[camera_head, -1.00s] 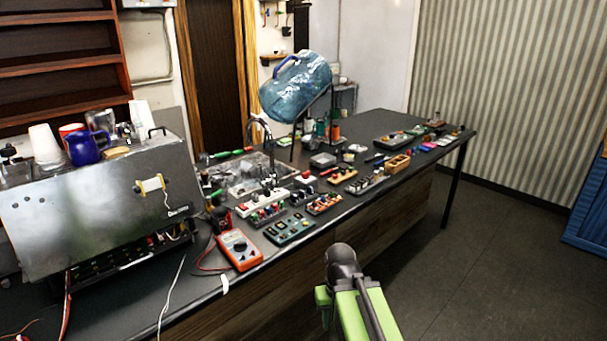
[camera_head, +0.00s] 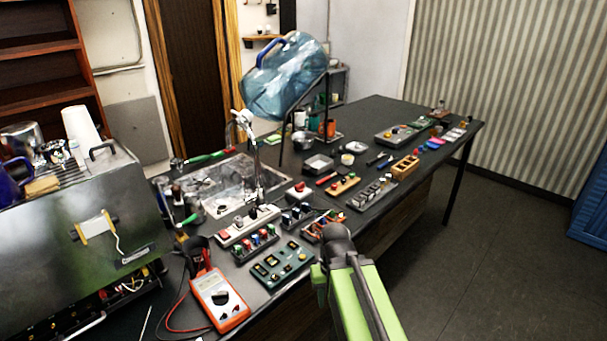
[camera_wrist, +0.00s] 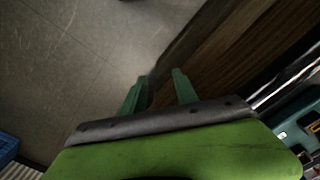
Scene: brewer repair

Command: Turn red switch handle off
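I cannot tell for certain which part is the red switch handle. Red parts show in the head view: a switch on the white power strip (camera_head: 247,226), a knob on a small box (camera_head: 299,189), and handles on a board with red, green and blue knobs (camera_head: 255,244). Their on or off state is too small to tell. My gripper (camera_wrist: 160,86) shows two green fingers spread apart in the wrist view, with nothing between them. It is over the floor beside the wooden counter side, apart from the boards. In the head view my arm hides the fingers.
The dark counter (camera_head: 375,225) is crowded along its front edge. An orange multimeter (camera_head: 220,299) and green board (camera_head: 282,266) lie nearest. A steel brewer (camera_head: 85,225) stands left. A tilted blue water bottle (camera_head: 287,78) rises behind. The floor (camera_head: 480,260) at right is clear.

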